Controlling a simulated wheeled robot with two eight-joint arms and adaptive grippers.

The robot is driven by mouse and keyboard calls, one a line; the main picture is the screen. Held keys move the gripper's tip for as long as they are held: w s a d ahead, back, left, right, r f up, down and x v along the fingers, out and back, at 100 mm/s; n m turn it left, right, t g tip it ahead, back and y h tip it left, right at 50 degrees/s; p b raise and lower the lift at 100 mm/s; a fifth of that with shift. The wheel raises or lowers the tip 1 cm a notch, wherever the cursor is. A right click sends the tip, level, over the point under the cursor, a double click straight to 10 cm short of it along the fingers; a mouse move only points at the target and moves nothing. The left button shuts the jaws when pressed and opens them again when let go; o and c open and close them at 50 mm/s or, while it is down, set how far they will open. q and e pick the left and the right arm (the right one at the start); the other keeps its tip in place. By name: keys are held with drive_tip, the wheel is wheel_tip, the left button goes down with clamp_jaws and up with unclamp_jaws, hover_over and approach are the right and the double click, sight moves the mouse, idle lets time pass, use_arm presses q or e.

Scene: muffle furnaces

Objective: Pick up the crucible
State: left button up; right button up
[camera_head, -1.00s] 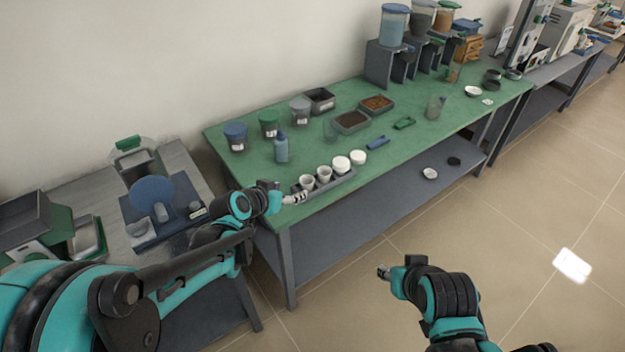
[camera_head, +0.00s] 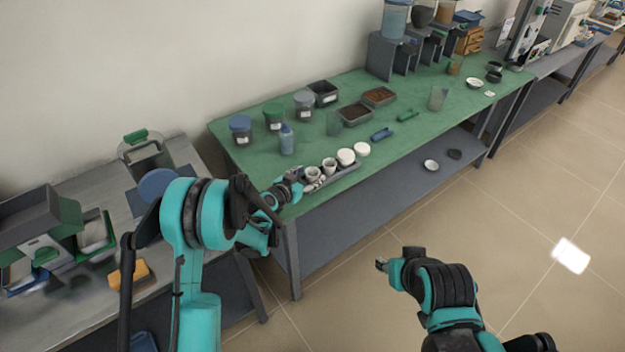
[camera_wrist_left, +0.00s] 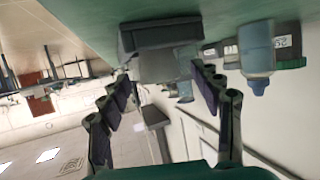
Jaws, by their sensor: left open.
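My left gripper (camera_head: 308,184) is at the rack's left end, close to the near crucible. I cannot tell whether that shape is a crucible or whether anything touches. My right gripper (camera_head: 382,265) is over the floor, away from the table.
Lidded jars (camera_head: 240,130) and dark trays (camera_head: 355,114) stand farther back. Green tabletop shows between them.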

use_arm(q)
drive_tip(key=x, duration=0.2)
drive_tip(key=shift+w+d+f, duration=0.15)
drive_tip(key=shift+w, duration=0.1)
drive_tip(key=c, duration=1.1)
drive_tip(key=shift+c, duration=0.2)
wheel_tip(320, 180, up, 5)
drive_tip(key=shift+f+p, duration=0.1)
drive_tip(key=shift+p, duration=0.9)
drive_tip(key=w+d+r+p, duration=0.3)
drive_tip(key=w+d+r, duration=0.3)
drive_tip(key=d, duration=0.4)
drive_tip(key=shift+r, duration=0.15)
